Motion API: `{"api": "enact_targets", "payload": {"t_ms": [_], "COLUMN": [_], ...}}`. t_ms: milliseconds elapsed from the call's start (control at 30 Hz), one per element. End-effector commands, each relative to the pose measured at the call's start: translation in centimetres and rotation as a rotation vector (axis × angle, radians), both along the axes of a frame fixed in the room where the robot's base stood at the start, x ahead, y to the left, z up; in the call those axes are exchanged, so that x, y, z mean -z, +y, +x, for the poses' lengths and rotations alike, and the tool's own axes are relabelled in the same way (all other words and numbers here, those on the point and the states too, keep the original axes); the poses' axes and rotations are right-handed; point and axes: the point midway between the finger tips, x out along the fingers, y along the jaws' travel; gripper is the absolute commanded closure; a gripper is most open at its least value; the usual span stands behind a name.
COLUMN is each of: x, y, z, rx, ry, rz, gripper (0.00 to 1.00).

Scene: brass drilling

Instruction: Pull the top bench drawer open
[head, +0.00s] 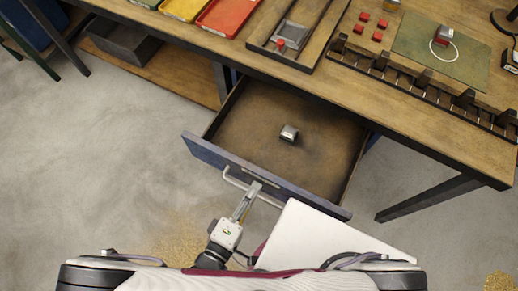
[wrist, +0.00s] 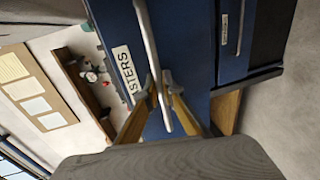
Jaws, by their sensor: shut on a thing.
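The top bench drawer (head: 240,120) stands pulled out from under the bench, showing its brown inside. A small metal-grey block (head: 289,133) sits on its floor. The drawer's blue front (head: 300,189) carries a pale bar handle (head: 232,181). My gripper (head: 254,187) is shut on this handle in front of the drawer. In the wrist view, the handle bar (wrist: 148,40) passes between the two fingers of my gripper (wrist: 158,92). The blue front (wrist: 108,22) there has a white label ending in "STERS".
The wooden bench (head: 150,22) holds colored trays (head: 228,14), a slotted rack (head: 420,92) and a green mat (head: 470,60) with a block. A bench leg (head: 428,198) stands at right. A lower blue drawer (wrist: 232,25) shows in the wrist view. Floor is clear at left.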

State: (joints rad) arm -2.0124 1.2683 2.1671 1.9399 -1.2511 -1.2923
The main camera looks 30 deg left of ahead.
Motion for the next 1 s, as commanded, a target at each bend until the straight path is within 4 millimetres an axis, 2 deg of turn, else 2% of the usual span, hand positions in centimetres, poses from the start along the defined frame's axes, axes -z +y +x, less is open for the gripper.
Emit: {"api": "enact_targets", "payload": {"t_ms": [233,667,700,733,1000], "x": [0.0,0.0,0.0,0.0,0.0], "y": [0.0,0.0,0.0,0.0,0.0], "z": [-1.6,-1.9,-1.9,-1.9,-1.9], "rx": [0.0,0.001,0.001,0.001,0.0], "ry": [0.0,0.0,0.0,0.0,0.0], "rz": [0.0,-0.001,0.0,0.0,-0.001], "gripper": [1.0,1.0,0.88,0.86,0.86]}}
